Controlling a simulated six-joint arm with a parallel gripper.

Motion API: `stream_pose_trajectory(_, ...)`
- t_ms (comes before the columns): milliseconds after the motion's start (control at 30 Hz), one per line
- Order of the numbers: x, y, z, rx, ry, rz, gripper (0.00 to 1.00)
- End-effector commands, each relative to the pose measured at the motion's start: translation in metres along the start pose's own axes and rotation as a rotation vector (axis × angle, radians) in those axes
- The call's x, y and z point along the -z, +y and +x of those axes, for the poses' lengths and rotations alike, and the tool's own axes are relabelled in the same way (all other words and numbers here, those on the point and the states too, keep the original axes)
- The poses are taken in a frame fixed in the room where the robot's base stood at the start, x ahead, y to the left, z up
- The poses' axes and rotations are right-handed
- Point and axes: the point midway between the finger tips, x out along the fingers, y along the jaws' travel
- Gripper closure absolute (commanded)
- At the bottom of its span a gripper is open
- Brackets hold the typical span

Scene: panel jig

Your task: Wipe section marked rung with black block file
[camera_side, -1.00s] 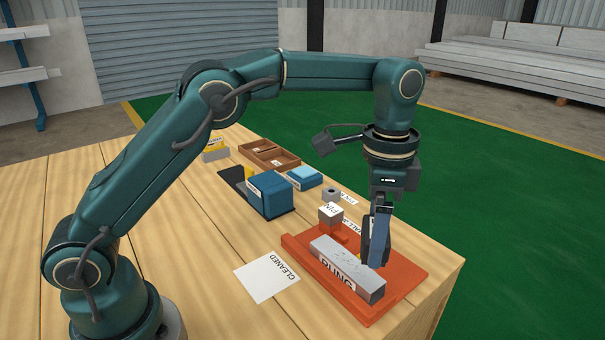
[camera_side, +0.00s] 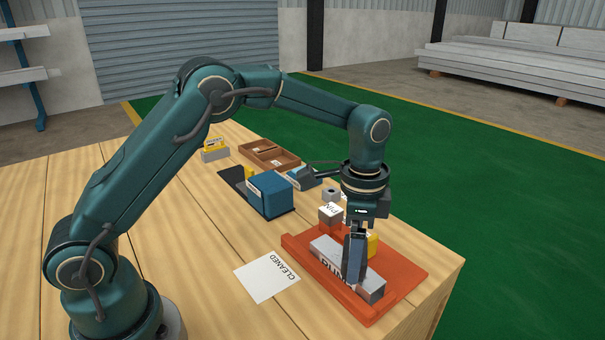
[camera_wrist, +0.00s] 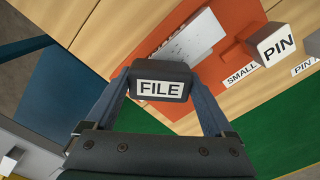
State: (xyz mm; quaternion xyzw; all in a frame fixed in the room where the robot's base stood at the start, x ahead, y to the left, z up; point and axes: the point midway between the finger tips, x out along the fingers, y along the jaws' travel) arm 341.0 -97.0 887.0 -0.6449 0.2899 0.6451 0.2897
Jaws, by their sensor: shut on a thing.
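My gripper (camera_side: 355,262) is shut on a black block labelled FILE (camera_wrist: 160,82), clear between the two fingers in the wrist view. In the side view the fingers mostly hide the file. The grey bar labelled RUNG (camera_side: 327,250) lies in the orange jig (camera_side: 403,279), and it shows in the wrist view (camera_wrist: 200,35). My gripper is over the bar, towards its near right part. I cannot tell whether the file touches the bar. The fingers cover part of the RUNG label.
A block marked PIN (camera_side: 330,214) stands at the jig's back left. A yellow piece (camera_side: 373,245) shows behind my gripper. A white CLEANED card (camera_side: 267,277) lies left of the jig. A blue box (camera_side: 270,194) and a brown tray (camera_side: 262,150) are farther back. The left tabletop is clear.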

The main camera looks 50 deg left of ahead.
Motion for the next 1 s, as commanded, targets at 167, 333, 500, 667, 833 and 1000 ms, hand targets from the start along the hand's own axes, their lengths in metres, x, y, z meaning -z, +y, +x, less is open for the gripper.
stream_pose_trajectory(167,-0.013,-0.011,0.0,0.001,0.0,-0.003,0.65)
stream_pose_trajectory(333,-0.025,-0.022,0.0,0.0,-0.001,-0.003,0.65)
stream_pose_trajectory(500,-0.036,-0.032,0.0,0.001,0.0,-0.003,0.65)
stream_pose_trajectory(667,-0.047,-0.042,0.0,0.001,0.0,-0.003,0.65)
stream_pose_trajectory(833,-0.042,-0.038,0.0,0.001,0.0,0.005,0.65)
stream_pose_trajectory(1000,-0.03,-0.027,0.0,0.0,0.0,0.004,0.65)
